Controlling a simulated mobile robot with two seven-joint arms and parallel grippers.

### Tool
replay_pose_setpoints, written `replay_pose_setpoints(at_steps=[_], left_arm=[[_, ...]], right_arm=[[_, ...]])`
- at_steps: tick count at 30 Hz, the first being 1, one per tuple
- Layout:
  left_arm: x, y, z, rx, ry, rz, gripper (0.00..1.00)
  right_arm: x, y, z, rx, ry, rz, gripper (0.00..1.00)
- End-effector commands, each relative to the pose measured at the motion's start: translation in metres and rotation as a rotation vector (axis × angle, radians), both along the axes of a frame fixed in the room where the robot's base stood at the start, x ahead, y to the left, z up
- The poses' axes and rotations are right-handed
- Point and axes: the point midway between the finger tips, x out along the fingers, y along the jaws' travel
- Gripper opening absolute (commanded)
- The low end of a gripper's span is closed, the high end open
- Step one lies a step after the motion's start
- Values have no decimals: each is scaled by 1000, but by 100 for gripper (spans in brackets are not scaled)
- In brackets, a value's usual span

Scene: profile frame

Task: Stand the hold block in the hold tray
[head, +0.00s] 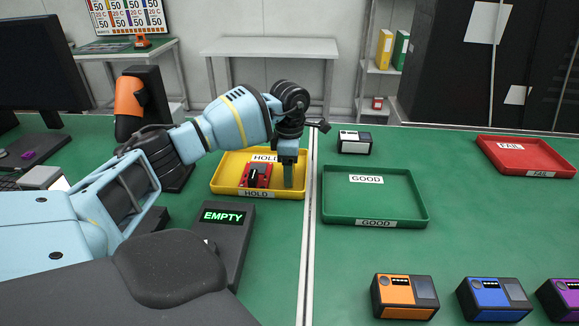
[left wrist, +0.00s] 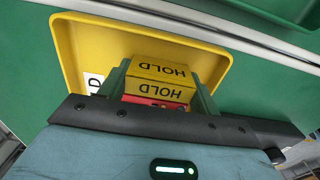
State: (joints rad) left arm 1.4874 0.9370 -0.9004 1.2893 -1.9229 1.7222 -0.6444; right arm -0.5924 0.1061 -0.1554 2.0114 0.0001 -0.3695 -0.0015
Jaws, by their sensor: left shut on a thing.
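The yellow hold block (left wrist: 160,76) shows in the left wrist view with HOLD lettering on its faces, between the two fingers of my left gripper (left wrist: 160,88). The gripper is shut on it. In the head view my left gripper (head: 288,172) points down inside the right part of the yellow hold tray (head: 230,188); the finger hides the block there. The tray also shows in the left wrist view (left wrist: 75,45). I cannot tell whether the block touches the tray floor. My right gripper is not in view.
A red device (head: 257,175) lies in the hold tray, left of my gripper. A green GOOD tray (head: 375,207) stands empty to the right, beyond a pale strip. A red FAIL tray (head: 526,155), several coloured devices and a dark EMPTY display (head: 224,218) share the table.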

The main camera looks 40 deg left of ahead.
Motion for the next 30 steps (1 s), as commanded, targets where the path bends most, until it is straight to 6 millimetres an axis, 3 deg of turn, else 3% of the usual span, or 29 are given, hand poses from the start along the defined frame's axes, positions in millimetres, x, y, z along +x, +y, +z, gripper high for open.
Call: replay_pose_setpoints(at_steps=[1,2,6,19,30], left_arm=[[0,0,-2,1,2,0,42],[0,0,-2,0,1,0,65],[0,0,-2,1,1,0,84],[0,0,8,1,-1,1,84],[1,0,78,0,-3,0,84]], right_arm=[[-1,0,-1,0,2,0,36],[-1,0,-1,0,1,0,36],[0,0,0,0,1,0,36],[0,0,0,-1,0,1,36],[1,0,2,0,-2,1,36]])
